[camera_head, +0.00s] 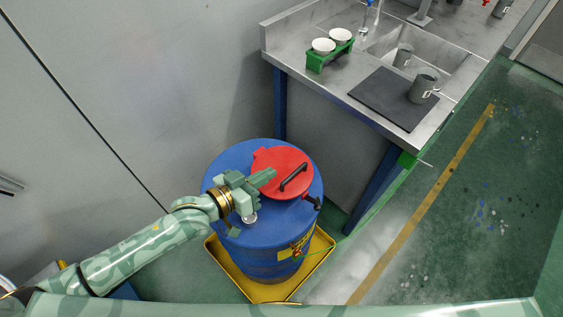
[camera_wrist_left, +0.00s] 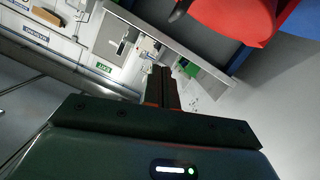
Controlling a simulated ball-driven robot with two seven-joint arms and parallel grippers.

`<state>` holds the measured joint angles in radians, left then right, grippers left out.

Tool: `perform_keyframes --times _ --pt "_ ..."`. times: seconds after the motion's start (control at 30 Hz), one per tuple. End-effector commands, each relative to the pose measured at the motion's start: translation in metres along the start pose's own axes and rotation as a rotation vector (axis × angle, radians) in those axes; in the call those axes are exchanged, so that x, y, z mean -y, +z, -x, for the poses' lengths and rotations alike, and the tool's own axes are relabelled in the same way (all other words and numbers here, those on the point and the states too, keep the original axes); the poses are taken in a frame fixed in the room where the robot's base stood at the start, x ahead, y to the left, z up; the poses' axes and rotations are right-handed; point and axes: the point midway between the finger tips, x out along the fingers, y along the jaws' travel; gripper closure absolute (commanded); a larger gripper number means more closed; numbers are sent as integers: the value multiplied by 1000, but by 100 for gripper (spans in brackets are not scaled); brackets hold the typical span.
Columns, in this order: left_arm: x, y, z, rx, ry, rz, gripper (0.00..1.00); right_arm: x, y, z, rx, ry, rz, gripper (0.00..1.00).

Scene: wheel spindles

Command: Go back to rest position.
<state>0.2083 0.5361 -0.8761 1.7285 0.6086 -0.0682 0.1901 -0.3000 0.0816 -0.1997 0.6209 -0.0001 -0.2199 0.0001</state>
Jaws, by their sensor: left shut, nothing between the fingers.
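My left gripper (camera_head: 266,177) is above the blue drum (camera_head: 225,165) in the head view, with its fingers pointing right toward the red lid (camera_head: 270,158). The lid lies shut on the drum top and has a black handle (camera_head: 294,177). In the left wrist view the two dark fingers of my left gripper (camera_wrist_left: 161,70) are together with nothing between them. The red lid (camera_wrist_left: 235,18) shows at the top right there. I cannot tell from these views whether the fingers touch the lid. My right gripper is in neither view.
The drum stands in a yellow tray (camera_head: 325,245). A steel counter (camera_head: 300,88) at the upper right holds a green rack (camera_head: 329,56) with white cups, a dark mat (camera_head: 385,100), grey mugs (camera_head: 422,89) and a sink. Open green floor (camera_head: 500,200) lies to the right.

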Motion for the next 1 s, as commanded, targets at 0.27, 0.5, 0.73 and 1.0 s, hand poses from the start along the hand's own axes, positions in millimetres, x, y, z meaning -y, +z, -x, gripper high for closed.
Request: perform_keyframes --times 0.27,0.5,0.73,1.0 --pt "0 0 24 -1 0 0 100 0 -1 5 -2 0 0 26" --pt "-25 4 28 74 -44 -127 100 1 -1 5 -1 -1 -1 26" --pt "7 8 103 405 -404 -443 100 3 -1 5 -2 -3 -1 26" --pt "50 19 222 798 -728 -546 100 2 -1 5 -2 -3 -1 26"
